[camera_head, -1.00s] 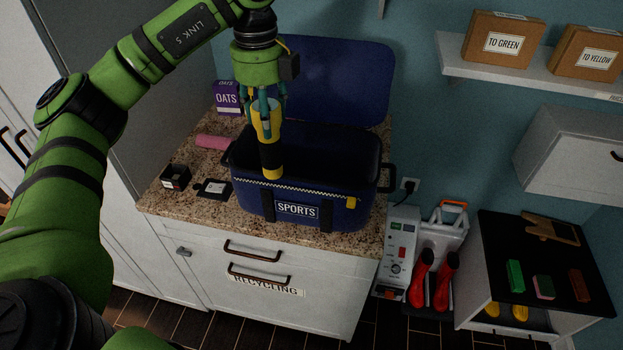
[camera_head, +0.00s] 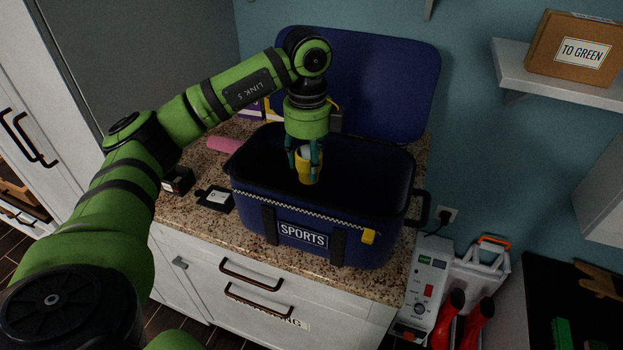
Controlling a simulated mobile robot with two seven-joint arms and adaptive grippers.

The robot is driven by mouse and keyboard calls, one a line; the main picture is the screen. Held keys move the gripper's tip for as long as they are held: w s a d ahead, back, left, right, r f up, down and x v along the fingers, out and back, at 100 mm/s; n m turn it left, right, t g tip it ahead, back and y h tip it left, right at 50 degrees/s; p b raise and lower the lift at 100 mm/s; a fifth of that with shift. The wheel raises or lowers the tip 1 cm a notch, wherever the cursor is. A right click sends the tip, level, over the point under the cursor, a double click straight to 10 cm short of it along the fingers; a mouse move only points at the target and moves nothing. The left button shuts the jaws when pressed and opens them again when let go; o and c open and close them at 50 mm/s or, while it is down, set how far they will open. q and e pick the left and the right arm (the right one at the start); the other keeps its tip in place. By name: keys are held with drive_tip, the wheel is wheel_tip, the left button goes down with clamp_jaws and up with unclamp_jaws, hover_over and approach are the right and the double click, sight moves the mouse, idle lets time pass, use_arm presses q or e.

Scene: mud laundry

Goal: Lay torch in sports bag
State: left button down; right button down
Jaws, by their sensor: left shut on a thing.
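The blue sports bag (camera_head: 335,238), labelled SPORTS, stands on the speckled counter with its lid tipped back against the wall. My left gripper (camera_head: 307,165) points down over the bag's opening and is shut on the yellow and black torch (camera_head: 308,172). The torch's yellow upper part shows between the fingers, and its lower part is lost in the dark inside of the bag. I cannot tell whether it touches the bag's floor. My right gripper is not in view.
A pink roll (camera_head: 222,145), a small dark box (camera_head: 178,181) and a black tag (camera_head: 215,199) lie left of the bag. A shelf with a TO GREEN box (camera_head: 575,52) is at the upper right. A white heater-like unit (camera_head: 427,285) stands right of the counter.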

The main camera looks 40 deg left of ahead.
sight(308, 177)
use_arm(q)
drive_tip(key=shift+s+f, duration=0.1)
drive_tip(key=shift+f, duration=0.2)
wheel_tip(308, 177, down, 3)
drive_tip(key=shift+f+p, duration=0.1)
drive_tip(key=shift+p, duration=0.55)
drive_tip(key=shift+f, duration=0.3)
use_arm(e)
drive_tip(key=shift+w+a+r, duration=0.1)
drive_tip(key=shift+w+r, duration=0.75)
use_arm(q)
drive_tip(key=shift+f, duration=0.2)
drive_tip(key=c, duration=0.6)
unclamp_jaws()
drive_tip(key=shift+o, duration=0.2)
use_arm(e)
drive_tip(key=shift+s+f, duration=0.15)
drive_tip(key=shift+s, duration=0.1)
use_arm(q)
drive_tip(key=shift+r, duration=0.1)
